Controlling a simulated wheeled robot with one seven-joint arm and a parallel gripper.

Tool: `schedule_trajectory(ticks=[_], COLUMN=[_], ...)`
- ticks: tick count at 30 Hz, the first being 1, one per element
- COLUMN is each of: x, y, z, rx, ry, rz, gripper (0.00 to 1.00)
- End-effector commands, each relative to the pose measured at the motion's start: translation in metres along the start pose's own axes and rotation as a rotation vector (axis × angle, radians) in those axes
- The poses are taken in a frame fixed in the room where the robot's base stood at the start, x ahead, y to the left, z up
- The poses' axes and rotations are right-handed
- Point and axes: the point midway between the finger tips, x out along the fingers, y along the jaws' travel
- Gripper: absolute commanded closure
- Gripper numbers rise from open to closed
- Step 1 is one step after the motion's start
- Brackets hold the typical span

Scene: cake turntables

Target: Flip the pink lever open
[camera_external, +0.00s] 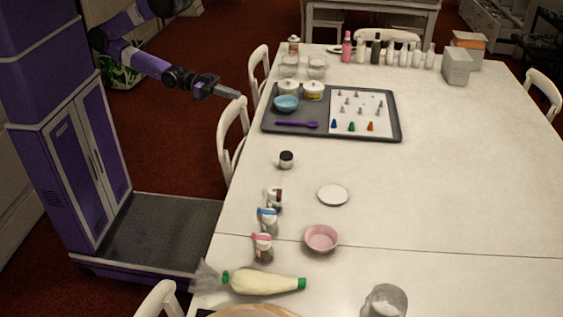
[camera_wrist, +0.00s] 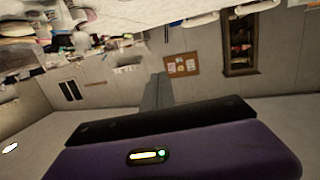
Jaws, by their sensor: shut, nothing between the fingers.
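A small jar with a pink lever (camera_external: 262,238) stands near the left edge of the white table in the external view, in front of a jar with a blue lever (camera_external: 267,216). The jar's glass is small in the picture, and I cannot tell exactly how the lever sits. My gripper (camera_external: 236,95) is shut and empty, held out near the table's left edge, left of the dark tray and far behind the pink-lever jar. In the wrist view my gripper (camera_wrist: 160,92) points out into the room, and no pink lever shows there.
The dark tray (camera_external: 268,123) holds a blue bowl and a purple spoon. A pink bowl (camera_external: 321,238), a white lid (camera_external: 333,194) and a piping bag (camera_external: 262,283) lie around the jars. Chairs (camera_external: 232,135) line the table's left edge.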

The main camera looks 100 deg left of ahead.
Motion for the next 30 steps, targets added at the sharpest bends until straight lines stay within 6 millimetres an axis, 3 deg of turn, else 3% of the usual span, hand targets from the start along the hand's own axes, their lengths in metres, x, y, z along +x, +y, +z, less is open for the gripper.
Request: schedule_trajectory(ticks=[3, 12, 24, 27, 30], x=[0.030, 0.081, 0.106, 0.110, 0.121], y=[0.038, 0.150, 0.315, 0.345, 0.353], z=[0.007, 0.029, 0.062, 0.071, 0.085], rx=[0.062, 0.347, 0.949, 1.139, 1.355], ry=[0.049, 0.134, 0.303, 0.341, 0.336], rz=[0.134, 0.409, 0.632, 0.637, 0.607], gripper=[1.00, 1.00, 1.00, 1.00, 1.00])
